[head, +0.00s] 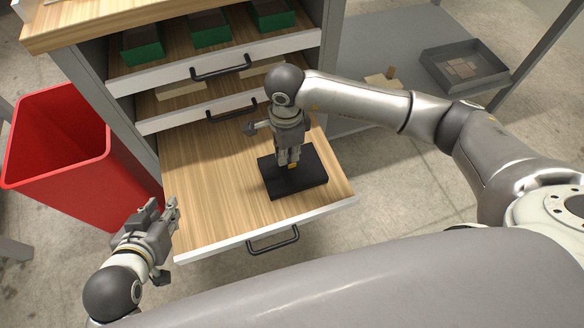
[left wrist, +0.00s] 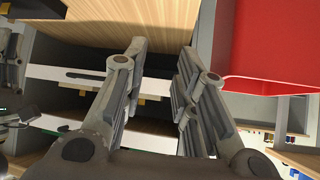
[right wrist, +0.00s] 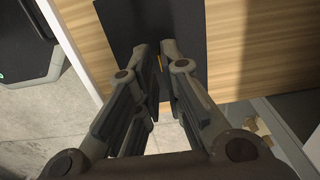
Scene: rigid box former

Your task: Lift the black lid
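The black lid (head: 310,180) lies flat in the open bottom drawer (head: 205,195), near its right front part. It also shows in the right wrist view (right wrist: 190,22). My right gripper (head: 289,165) points down over the middle of the lid. Its fingers (right wrist: 160,50) are close together, with a small yellow-orange piece (right wrist: 159,62) between or just behind them; contact is hidden. My left gripper (head: 172,212) is off the drawer's left front corner, away from the lid. In the left wrist view its fingers (left wrist: 160,50) stand apart with nothing between them.
A red bin (head: 60,150) stands left of the cabinet. Two drawers above are partly open, the top one holding green boxes (head: 210,30). A grey tray (head: 463,68) with small blocks sits on a shelf at the right. The drawer's left part is bare.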

